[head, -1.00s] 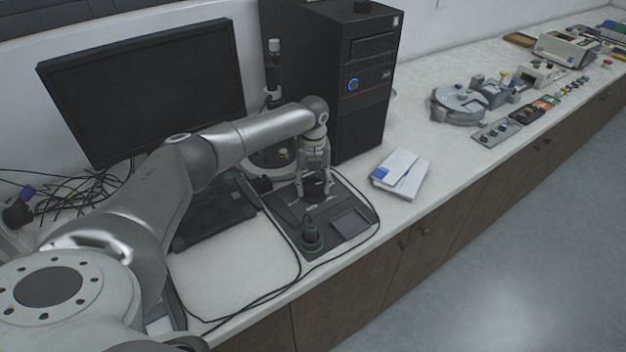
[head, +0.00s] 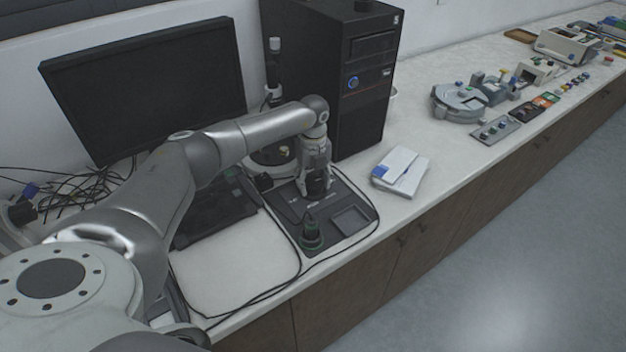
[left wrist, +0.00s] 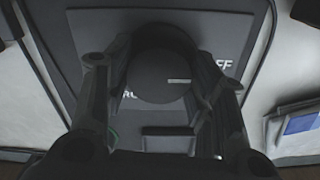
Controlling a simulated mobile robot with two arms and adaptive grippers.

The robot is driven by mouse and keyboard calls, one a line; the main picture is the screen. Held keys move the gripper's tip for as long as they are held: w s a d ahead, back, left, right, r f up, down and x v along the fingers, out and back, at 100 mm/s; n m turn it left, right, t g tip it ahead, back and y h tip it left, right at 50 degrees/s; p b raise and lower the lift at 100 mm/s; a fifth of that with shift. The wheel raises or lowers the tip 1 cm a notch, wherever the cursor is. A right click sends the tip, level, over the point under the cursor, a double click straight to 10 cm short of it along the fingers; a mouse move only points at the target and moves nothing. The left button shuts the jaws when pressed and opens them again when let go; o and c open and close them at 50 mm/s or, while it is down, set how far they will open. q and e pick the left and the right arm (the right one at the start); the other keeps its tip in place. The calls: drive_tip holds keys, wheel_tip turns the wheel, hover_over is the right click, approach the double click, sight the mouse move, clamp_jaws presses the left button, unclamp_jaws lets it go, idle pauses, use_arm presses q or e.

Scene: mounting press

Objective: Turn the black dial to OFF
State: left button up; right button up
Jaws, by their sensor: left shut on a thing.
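The black dial (head: 318,183) stands on a dark flat control panel (head: 350,224). In the left wrist view the dial (left wrist: 160,72) is round with a light pointer line aimed to the right. White letters "FF" show on the panel at its upper right and part of a word starting with "R" at its lower left. My left gripper (head: 317,188) comes down from above and is shut on the dial, one finger on each side in the wrist view (left wrist: 160,95). The fingers hide part of the lettering. My right gripper is not in view.
A green-ringed knob (head: 311,236) stands on the panel's near side. A black computer tower (head: 362,90) and monitor (head: 150,85) stand behind. A white and blue box (head: 401,171) lies to the right. A cable (head: 270,291) loops around the panel.

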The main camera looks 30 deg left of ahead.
sight(313, 182)
use_arm(q)
drive_tip(key=o, duration=1)
drive_tip(key=shift+r, duration=0.1)
wheel_tip(313, 182, up, 12)
drive_tip(key=shift+f, duration=0.1)
